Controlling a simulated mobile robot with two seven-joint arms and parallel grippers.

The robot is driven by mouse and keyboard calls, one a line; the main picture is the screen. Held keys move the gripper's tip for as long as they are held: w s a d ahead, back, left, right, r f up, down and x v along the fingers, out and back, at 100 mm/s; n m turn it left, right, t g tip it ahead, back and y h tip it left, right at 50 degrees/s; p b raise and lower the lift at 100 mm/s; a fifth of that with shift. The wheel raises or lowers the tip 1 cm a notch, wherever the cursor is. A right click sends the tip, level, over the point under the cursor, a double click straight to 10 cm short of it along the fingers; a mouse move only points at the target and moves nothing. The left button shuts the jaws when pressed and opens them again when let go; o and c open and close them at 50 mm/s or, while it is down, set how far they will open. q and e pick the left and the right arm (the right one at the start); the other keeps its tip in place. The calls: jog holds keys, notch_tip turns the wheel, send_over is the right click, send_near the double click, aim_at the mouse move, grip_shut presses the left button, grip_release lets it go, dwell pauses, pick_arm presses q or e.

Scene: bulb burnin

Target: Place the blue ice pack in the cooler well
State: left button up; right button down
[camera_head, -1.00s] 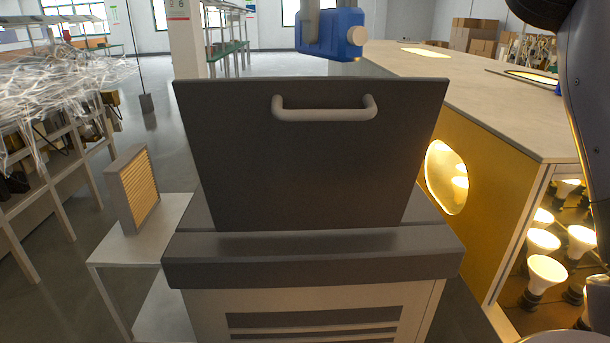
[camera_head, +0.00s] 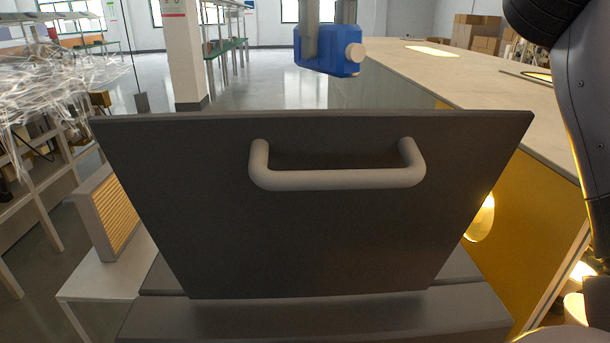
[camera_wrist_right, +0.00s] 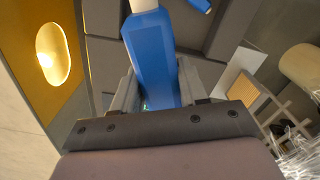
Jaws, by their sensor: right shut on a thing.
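The blue ice pack (camera_head: 328,55) hangs at the top of the head view, with its pale cap (camera_head: 354,52) facing right. My right gripper (camera_head: 327,40) is shut on it from above. In the right wrist view the ice pack (camera_wrist_right: 153,65) sits between the two fingers. The cooler's dark lid (camera_head: 320,225) stands raised and faces me, with a grey handle (camera_head: 337,179). The lid hides the inside of the cooler, so the well does not show in the head view. The pack appears beyond and above the lid's top edge. My left gripper is out of view.
A long bench (camera_head: 470,85) with lit openings runs along the right, with glowing bulbs (camera_head: 580,300) below. A small white table (camera_head: 105,275) with a slatted panel (camera_head: 118,222) stands left. Another blue object (camera_wrist_right: 201,4) shows at the wrist view's top edge.

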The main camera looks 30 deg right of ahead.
jog(key=shift+s+a+f, duration=0.15)
jog(key=shift+s, duration=0.2)
jog(key=shift+w+f+b, duration=0.15)
jog(key=shift+f+b, duration=3.6)
jog(key=shift+f, duration=11.85)
jog(key=c, duration=0.6)
grip_release()
pick_arm(q)
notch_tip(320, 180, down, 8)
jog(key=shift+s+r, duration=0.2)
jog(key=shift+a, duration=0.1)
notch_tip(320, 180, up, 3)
jog(key=p, duration=0.2)
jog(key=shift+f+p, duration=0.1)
jog(key=shift+p, duration=0.3)
pick_arm(e)
notch_tip(320, 180, up, 12)
